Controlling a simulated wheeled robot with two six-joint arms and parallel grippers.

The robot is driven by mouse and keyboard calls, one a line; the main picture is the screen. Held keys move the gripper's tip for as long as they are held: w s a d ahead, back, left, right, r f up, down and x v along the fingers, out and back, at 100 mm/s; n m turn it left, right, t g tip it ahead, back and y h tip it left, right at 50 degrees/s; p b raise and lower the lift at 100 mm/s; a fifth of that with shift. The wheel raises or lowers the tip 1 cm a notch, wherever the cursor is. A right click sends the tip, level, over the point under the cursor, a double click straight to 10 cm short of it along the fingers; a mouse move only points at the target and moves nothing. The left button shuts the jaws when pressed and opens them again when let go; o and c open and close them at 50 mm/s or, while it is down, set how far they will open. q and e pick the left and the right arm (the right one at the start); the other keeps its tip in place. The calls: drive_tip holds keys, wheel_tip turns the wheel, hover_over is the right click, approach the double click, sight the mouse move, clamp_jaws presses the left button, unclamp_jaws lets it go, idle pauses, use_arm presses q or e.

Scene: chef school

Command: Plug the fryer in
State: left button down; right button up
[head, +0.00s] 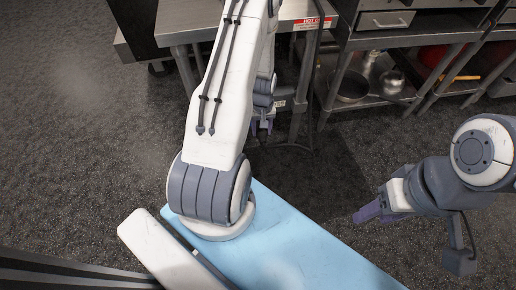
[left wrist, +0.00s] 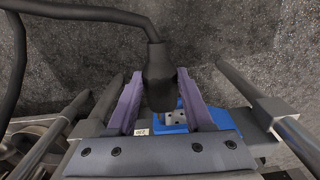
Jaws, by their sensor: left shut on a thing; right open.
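My left gripper (left wrist: 160,88) is shut on the black plug (left wrist: 158,62), with one purple finger on each side of it. The thick black cable (left wrist: 85,12) runs from the plug to the upper left. A blue socket (left wrist: 172,126) with a pale face with dark holes lies just beyond the plug's end; I cannot tell whether they touch. In the head view my left gripper (head: 262,128) is low beside the metal table, partly behind my arm. My right gripper (head: 369,212) is open and empty at the right. I cannot make out the fryer.
A steel table (head: 185,30) with a red warning label (head: 312,23) stands behind my left arm. A shelf unit (head: 400,45) at the back right holds pots and a pan (head: 352,88). Table legs stand close around my left gripper. The dark floor (head: 80,120) at left is clear.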

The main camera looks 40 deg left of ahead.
sight(258, 139)
use_arm(q)
drive_tip(key=shift+n, duration=0.4)
drive_tip(key=f, duration=0.1)
drive_tip(key=s+f, duration=0.1)
drive_tip(key=f+b, duration=0.1)
drive_tip(key=shift+s+a+f, duration=0.25)
drive_tip(key=shift+a+f, duration=0.1)
drive_tip(key=shift+f, duration=0.05)
drive_tip(key=shift+w+a+r+b, duration=0.1)
drive_tip(key=shift+w+a+b, duration=0.8)
drive_tip(key=shift+w+a, duration=0.85)
use_arm(e)
drive_tip(key=shift+f, duration=2.05)
use_arm(q)
drive_tip(key=shift+s+a+p, duration=0.1)
drive_tip(key=shift+s+p, duration=0.05)
drive_tip(key=shift+p, duration=0.6)
use_arm(e)
drive_tip(key=shift+r, duration=0.75)
use_arm(q)
drive_tip(key=shift+w+a, duration=0.8)
drive_tip(key=shift+a, duration=0.1)
use_arm(e)
drive_tip(key=shift+f, duration=0.1)
use_arm(q)
drive_tip(key=shift+c, duration=1)
unclamp_jaws()
drive_tip(key=shift+r, duration=0.15)
